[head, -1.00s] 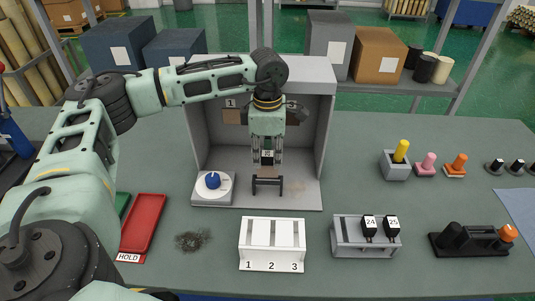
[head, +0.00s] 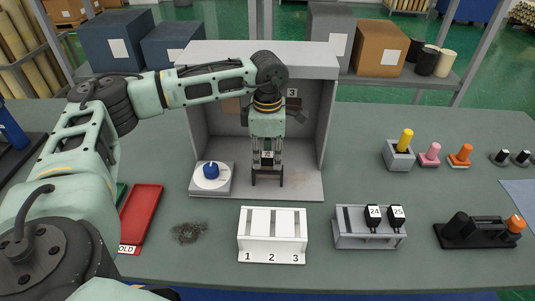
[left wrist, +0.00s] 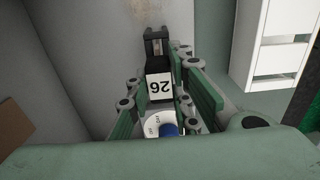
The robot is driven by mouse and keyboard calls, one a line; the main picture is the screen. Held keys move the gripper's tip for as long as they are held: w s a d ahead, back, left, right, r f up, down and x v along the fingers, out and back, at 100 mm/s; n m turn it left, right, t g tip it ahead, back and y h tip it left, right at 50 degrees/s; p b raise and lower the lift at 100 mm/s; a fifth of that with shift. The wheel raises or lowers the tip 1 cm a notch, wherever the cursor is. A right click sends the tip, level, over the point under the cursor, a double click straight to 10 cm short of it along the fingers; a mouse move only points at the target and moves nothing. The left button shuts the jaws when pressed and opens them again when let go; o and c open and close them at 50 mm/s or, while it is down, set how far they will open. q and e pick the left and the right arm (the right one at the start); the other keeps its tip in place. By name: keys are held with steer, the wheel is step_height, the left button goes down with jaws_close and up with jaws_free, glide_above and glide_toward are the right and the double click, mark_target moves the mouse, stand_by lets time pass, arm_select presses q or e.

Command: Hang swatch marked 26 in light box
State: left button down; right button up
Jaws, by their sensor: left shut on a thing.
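The swatch marked 26 (left wrist: 160,88) has a black head with a white label. My left gripper (head: 267,160) is shut on it, and the label faces the left wrist camera. The gripper points down inside the light box (head: 325,130), a grey open-fronted box. A label 3 (head: 291,92) shows on the back wall; my arm hides much of that wall. My right gripper is not in view.
A dial unit (head: 212,178) stands at the box's front left. In front are a white rack (head: 272,245) numbered 1 to 3 and a grey holder (head: 368,240) with swatches 24 and 25. A red tray (head: 141,215) lies left. Several coloured-knob tools stand right.

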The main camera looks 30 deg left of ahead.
arm_select(q)
steer(key=shift+f+b, duration=0.55)
steer(key=shift+f, duration=0.35)
steer(key=c, duration=1.5)
jaws_free()
step_height(320, 180, up, 12)
steer(key=shift+r, duration=0.1)
